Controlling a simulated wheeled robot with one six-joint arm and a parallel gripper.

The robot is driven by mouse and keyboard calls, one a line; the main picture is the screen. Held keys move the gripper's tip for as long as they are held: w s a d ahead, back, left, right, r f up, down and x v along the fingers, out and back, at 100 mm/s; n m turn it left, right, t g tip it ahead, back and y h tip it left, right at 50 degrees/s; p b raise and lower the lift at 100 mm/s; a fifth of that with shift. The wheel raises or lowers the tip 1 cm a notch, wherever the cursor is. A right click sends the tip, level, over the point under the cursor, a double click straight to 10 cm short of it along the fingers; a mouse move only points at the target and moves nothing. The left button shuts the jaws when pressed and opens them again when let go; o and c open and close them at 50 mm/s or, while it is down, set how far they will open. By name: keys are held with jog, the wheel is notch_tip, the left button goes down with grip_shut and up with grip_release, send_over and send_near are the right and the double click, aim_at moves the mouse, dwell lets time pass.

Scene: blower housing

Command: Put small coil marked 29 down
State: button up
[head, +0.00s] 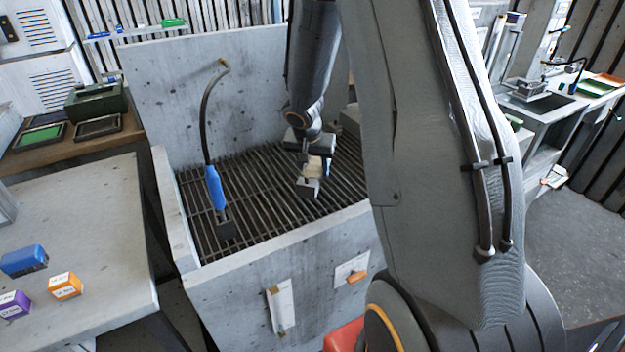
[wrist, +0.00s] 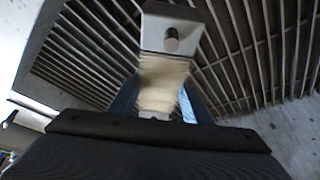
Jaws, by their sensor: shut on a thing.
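My gripper (head: 314,170) is over the slatted grate of the concrete basin in the head view. It is shut on the small coil (head: 313,167), a pale wound body with a grey end block (head: 307,187). In the wrist view the coil (wrist: 162,85) sits between the blue-edged fingers, its grey block (wrist: 172,32) with a round stud pointing away from me. I cannot read a number on it. I cannot tell whether the coil touches the grate (head: 262,197) or hangs above it.
A blue-handled hose tool (head: 215,188) stands on the grate to the left. The basin's concrete front wall (head: 235,290) and back wall (head: 165,75) bound the grate. A grey table (head: 75,230) at left bears a blue box (head: 24,260), an orange box (head: 65,286) and a purple box (head: 13,305).

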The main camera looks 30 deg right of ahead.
aim_at(312, 170)
jog(key=shift+f+b, duration=0.5)
jog(key=shift+f, duration=1.9)
jog(key=shift+f, duration=0.15)
jog(key=o, duration=1.4)
jog(key=shift+a+r, duration=0.1)
jog(key=shift+r, duration=0.35)
jog(key=v, duration=1.1)
jog(key=shift+s+a, duration=0.1)
jog(key=shift+s, duration=0.05)
jog(key=shift+s+a+r, duration=0.15)
jog(key=shift+s+a, duration=0.1)
jog(key=s+a+n+y, duration=0.1)
jog(key=s+a+n, duration=0.2)
jog(key=s, duration=0.3)
jog(key=s+a+n+g+y, duration=0.1)
jog(key=s+a+n, duration=0.1)
jog(key=s+a, duration=0.3)
jog(key=s+a+r+n+y, duration=0.1)
jog(key=s+a+n, duration=0.2)
jog(key=s+a, duration=0.2)
jog(key=shift+s+r+n+g, duration=0.1)
jog(key=shift+s+n+g, duration=0.25)
jog(key=shift+s, duration=1.1)
